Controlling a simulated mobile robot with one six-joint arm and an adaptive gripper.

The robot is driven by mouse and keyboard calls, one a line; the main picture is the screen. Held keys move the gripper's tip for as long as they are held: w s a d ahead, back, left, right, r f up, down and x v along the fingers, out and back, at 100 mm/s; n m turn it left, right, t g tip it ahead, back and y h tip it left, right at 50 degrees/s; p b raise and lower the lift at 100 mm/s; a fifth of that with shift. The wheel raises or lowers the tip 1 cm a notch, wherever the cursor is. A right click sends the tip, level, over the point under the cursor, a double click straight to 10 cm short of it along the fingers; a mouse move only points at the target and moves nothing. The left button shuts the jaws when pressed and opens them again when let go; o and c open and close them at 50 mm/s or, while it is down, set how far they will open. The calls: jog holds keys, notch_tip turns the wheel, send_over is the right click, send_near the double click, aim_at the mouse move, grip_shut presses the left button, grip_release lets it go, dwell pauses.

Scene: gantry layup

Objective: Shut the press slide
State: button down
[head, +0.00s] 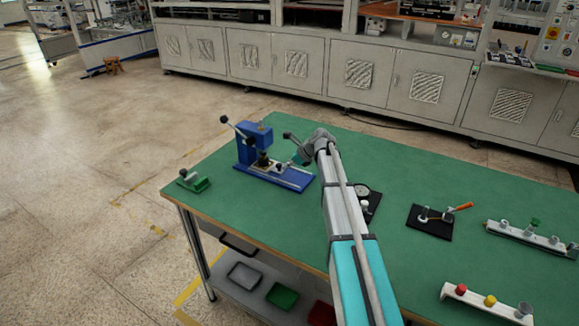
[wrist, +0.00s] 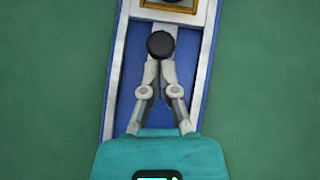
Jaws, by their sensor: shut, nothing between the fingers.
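The blue press (head: 252,148) stands at the far left part of the green table, with a black-knobbed lever at its upper left. Its blue base with pale rails (head: 290,178) extends to the right, towards my gripper. In the wrist view the blue bed (wrist: 120,95) runs up the picture between pale rails. The slide's round black knob (wrist: 161,44) is over its middle. My gripper (wrist: 161,64) is shut and empty, its fingertips just below the knob; I cannot tell whether they touch. A brass-coloured frame (wrist: 168,10) of the slide is cut off by the top edge.
A small green block with a black knob (head: 194,181) lies left of the press. A dial gauge (head: 362,188), a black plate with an orange-handled tool (head: 431,220) and a white button strip (head: 486,302) are to the right. The table's front left is clear.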

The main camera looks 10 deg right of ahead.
jog(key=shift+w+a+r, duration=0.1)
jog(key=shift+w+a, duration=0.1)
jog(key=shift+w, duration=0.05)
jog(key=shift+d, duration=0.2)
jog(key=shift+s+d, duration=0.15)
jog(key=shift+d, duration=0.05)
jog(key=shift+s+d, duration=0.95)
jog(key=shift+d, duration=0.25)
jog(key=p+v, duration=0.7)
jog(key=v, duration=0.3)
jog(key=shift+s+d, duration=0.25)
jog(key=s+a+n+g+h+p, duration=0.1)
jog(key=s+a+n+h, duration=0.1)
jog(key=s+a+n, duration=0.3)
jog(key=s+a+f+n+g+h+p, duration=0.1)
jog(key=s+a+n, duration=0.4)
jog(key=s+n, duration=0.6)
jog(key=s+a+n+g+h+p, duration=0.2)
jog(key=s+n, duration=0.6)
jog(key=s, duration=0.6)
jog(key=a+g+h, duration=0.1)
jog(key=a+h, duration=0.1)
jog(key=a, duration=0.1)
jog(key=shift+f+n+h, duration=0.2)
jog(key=shift+n+h, duration=0.1)
